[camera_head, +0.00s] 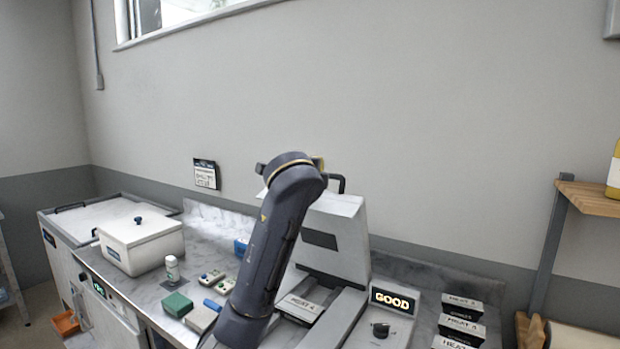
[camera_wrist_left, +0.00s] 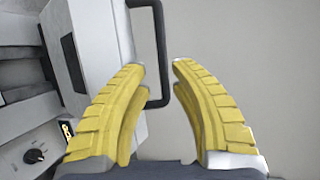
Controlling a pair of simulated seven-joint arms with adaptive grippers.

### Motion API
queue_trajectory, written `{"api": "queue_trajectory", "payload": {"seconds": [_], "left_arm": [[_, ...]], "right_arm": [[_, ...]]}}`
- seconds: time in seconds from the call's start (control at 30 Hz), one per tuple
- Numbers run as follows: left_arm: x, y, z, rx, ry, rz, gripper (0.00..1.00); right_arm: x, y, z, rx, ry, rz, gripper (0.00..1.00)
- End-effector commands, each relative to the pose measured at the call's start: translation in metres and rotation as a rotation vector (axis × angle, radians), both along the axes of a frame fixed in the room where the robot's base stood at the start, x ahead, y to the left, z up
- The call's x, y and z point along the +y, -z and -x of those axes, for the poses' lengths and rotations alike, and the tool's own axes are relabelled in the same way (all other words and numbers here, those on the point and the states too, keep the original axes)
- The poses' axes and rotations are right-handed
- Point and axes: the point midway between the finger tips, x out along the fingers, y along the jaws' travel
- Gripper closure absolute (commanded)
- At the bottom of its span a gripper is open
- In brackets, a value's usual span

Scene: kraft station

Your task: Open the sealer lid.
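The sealer (camera_head: 322,295) stands on the counter at the lower middle of the head view. Its light grey lid (camera_head: 338,225) stands raised and tilted back, with a black bar handle (camera_head: 338,181) at its top edge. My left gripper (camera_head: 318,162) is at the lid's upper edge, mostly hidden behind my arm. In the left wrist view my left gripper (camera_wrist_left: 160,65) shows two yellow fingers spread apart. The long bar of the handle (camera_wrist_left: 161,50) lies between the fingertips in the picture; contact cannot be told. My right gripper is not in view.
A control box with a lit GOOD sign (camera_head: 392,301) and a knob is right of the sealer. Several dark labelled blocks (camera_head: 462,325) lie further right. A white lidded box (camera_head: 141,243), a small bottle (camera_head: 172,269) and a green block (camera_head: 177,304) are on the left.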

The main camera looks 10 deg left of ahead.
Motion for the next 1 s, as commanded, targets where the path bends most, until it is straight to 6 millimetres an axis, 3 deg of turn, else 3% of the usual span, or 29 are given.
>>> {"api": "queue_trajectory", "payload": {"seconds": [0.2,0.43,0.87,1.0], "left_arm": [[0.0,-0.007,0.031,-0.003,0.002,0.001,0.77],[0.001,-0.01,0.046,-0.001,0.001,0.001,0.77],[0.002,-0.01,0.047,0.0,-0.001,0.002,0.77],[0.018,0.005,0.034,0.023,-0.026,0.018,0.77]], "right_arm": [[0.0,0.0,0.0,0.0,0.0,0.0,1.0],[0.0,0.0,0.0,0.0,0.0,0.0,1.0],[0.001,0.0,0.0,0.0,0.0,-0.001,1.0],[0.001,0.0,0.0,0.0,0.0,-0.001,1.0]]}}
